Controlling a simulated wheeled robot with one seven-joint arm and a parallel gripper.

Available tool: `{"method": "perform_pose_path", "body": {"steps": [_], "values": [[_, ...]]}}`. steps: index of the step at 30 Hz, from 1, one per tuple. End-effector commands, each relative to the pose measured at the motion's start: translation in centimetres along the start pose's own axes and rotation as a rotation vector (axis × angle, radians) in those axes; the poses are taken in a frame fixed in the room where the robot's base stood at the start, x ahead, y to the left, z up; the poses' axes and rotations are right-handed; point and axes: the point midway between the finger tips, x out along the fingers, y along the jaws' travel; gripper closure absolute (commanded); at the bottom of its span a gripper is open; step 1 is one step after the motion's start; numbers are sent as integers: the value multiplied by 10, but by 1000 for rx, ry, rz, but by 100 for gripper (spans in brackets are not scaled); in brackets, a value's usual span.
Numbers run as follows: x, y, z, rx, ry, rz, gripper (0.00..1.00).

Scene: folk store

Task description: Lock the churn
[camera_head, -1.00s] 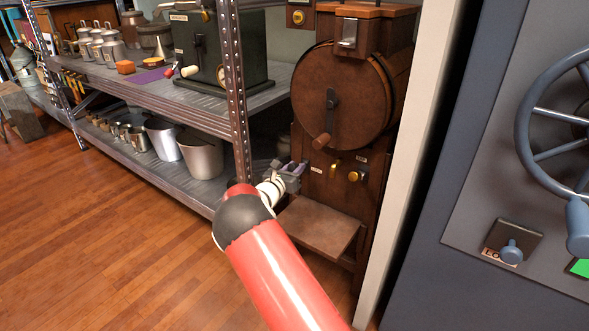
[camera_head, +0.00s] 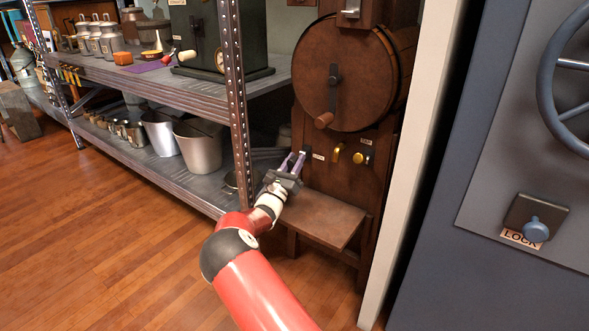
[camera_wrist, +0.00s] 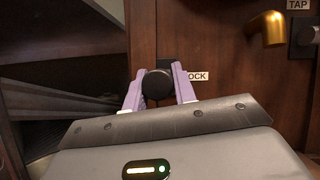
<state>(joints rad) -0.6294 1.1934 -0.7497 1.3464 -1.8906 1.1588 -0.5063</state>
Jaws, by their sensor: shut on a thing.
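The wooden churn (camera_head: 312,75) has a round drum with a crank handle (camera_head: 324,120) hanging down. On its front panel, below the drum, is a small black lock knob (camera_wrist: 155,87) beside a white label (camera_head: 318,156), partly covered in the wrist view and reading "OCK" there. My gripper (camera_head: 293,160) reaches the panel from the lower left. Its two purple fingers stand on either side of the black knob and are shut on it. In the head view the knob is mostly hidden by the fingers.
A wooden ledge (camera_head: 315,218) juts out below. A metal shelf post (camera_head: 236,95) stands close on the left. A white post (camera_head: 405,160) and blue panel (camera_head: 440,240) bound the right.

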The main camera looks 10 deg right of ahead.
Motion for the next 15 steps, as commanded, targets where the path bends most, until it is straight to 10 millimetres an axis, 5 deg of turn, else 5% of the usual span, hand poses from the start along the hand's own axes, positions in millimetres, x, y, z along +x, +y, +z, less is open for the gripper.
{"method": "perform_pose_path", "body": {"steps": [10, 11, 15], "values": [[0, 1, 0, 0, -12, 1, 100], [0, 1, 0, 0, -11, 1, 69], [0, 0, 0, 0, -11, 0, 51]]}}
